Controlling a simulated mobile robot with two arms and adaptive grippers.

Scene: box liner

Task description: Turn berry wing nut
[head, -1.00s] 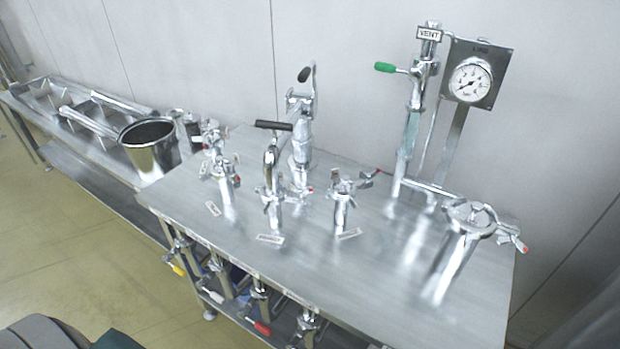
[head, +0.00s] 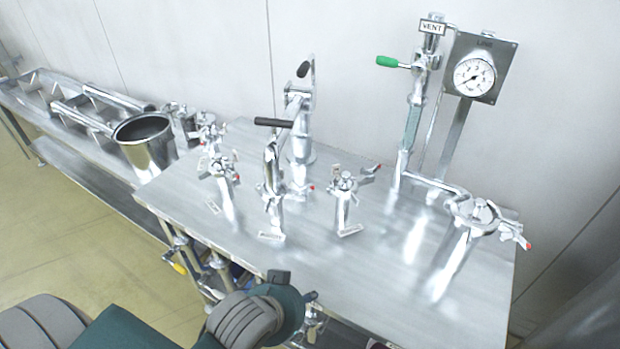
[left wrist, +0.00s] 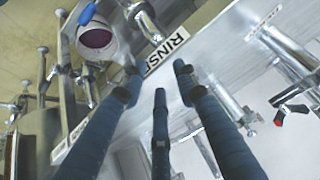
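A red-tipped handle (left wrist: 279,117) shows at the right there. My right gripper is not in view.
A steel pot (head: 146,145) stands at the left. A gauge panel (head: 480,68) and a green-handled vent pipe (head: 413,125) rise at the back. Valves with coloured handles hang below the table's front edge. The table's front right is clear.

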